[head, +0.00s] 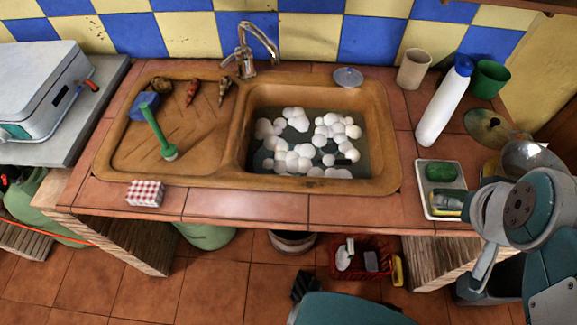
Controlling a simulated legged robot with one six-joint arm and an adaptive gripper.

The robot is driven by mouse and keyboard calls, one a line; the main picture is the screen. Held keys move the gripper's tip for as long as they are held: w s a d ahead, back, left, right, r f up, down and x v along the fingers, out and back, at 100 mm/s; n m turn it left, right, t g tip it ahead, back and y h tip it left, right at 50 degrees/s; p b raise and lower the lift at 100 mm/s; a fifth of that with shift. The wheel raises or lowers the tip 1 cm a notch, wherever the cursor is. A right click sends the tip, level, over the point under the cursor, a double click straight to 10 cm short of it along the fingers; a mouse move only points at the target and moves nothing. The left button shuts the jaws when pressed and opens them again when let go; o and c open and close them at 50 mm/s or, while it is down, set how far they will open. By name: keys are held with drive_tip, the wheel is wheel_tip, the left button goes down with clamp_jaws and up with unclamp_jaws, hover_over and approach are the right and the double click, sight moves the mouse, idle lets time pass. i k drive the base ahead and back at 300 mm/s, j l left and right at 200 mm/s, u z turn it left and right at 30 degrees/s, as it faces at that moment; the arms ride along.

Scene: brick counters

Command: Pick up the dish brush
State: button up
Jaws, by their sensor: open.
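The dish brush (157,132) has a green handle and a round head. It stands head down on the drainboard, the left part of the brown sink unit (190,183), with its handle tilted up and to the left. The top of the handle is next to a blue sponge (144,105); I cannot tell if they touch. Teal and white links of my arm show at the right edge, well away from the brush. I cannot make out my gripper in this view.
The basin right of the drainboard holds foamy water, with a metal faucet (246,62) behind. A checkered red-white block (145,193) lies on the tiled counter's front edge. Brown objects (192,92) lie behind the brush. A white bottle (443,105) and green cup (490,79) stand right.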

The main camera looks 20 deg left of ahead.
sight(168, 150)
drive_tip(key=k+j+u, duration=0.15)
drive_tip(key=u, duration=1.55)
drive_tip(key=i+l+u, duration=0.1)
drive_tip(key=i+u, duration=0.15)
drive_tip(key=u, duration=0.15)
